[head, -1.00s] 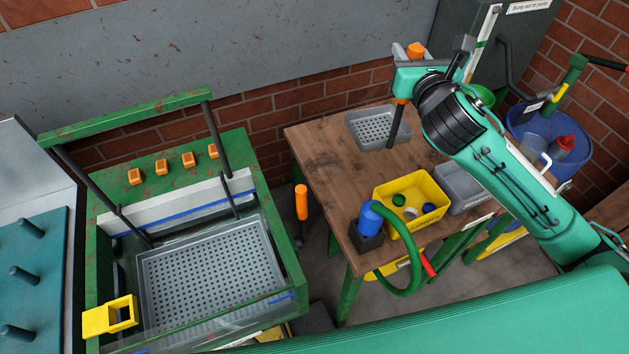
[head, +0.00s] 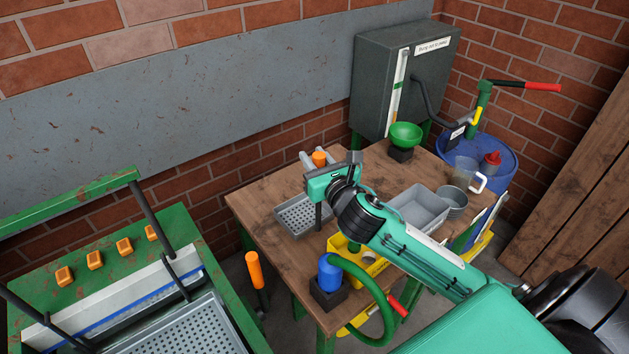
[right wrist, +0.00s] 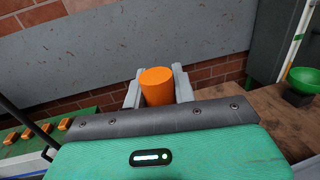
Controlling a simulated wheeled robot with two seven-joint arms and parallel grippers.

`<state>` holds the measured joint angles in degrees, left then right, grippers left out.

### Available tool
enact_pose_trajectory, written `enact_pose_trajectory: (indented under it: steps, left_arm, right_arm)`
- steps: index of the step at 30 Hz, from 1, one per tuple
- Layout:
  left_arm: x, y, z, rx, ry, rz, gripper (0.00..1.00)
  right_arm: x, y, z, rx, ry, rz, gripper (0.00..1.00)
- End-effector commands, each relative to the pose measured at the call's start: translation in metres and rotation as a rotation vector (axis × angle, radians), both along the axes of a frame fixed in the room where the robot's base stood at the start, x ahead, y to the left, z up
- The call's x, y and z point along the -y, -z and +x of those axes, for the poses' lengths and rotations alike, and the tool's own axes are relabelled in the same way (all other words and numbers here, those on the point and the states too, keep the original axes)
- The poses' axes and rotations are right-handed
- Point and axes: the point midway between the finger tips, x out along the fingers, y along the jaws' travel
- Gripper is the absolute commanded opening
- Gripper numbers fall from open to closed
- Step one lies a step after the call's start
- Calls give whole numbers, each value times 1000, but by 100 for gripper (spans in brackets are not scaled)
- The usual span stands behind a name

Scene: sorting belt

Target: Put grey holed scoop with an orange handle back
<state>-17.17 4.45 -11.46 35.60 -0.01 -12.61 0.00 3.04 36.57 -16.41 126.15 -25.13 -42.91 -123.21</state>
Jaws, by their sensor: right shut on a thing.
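My right gripper (head: 312,159) is shut on the orange handle (head: 319,157) of the scoop; the right wrist view shows the handle (right wrist: 157,86) upright between the two grey fingers. The grey holed scoop basin (head: 294,215) is below the gripper, over the left back part of the wooden table (head: 262,198). A dark shaft runs down to the basin's right side. My wrist and arm hide part of it. I cannot tell whether the basin touches the table. My left gripper is not in view.
A yellow bin (head: 375,268), a blue bottle (head: 329,272) and a grey tray (head: 420,208) are on the table. An orange lever handle (head: 254,269) stands between the table and the green machine (head: 190,232).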

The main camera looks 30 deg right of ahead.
Motion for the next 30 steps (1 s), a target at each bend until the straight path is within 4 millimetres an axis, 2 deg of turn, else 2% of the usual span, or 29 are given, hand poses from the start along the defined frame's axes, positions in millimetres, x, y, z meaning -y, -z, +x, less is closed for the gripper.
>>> enact_pose_trajectory:
  steps: [3, 8, 15, 27, 28, 30]
  left_arm:
    - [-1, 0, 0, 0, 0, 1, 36]
    - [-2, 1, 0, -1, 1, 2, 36]
    - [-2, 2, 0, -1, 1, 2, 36]
    - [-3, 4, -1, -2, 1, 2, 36]
    - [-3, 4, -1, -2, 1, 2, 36]
    - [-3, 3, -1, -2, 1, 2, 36]
  right_arm:
    - [0, 20, 0, -1, 1, 2, 0]
    - [0, 31, 0, 1, 1, 1, 0]
    - [0, 63, 0, 0, 0, 1, 0]
    - [0, 68, 0, 2, -1, -1, 0]
    - [0, 69, 0, 0, -1, 0, 29]
    - [0, 68, 0, 0, -1, 0, 43]
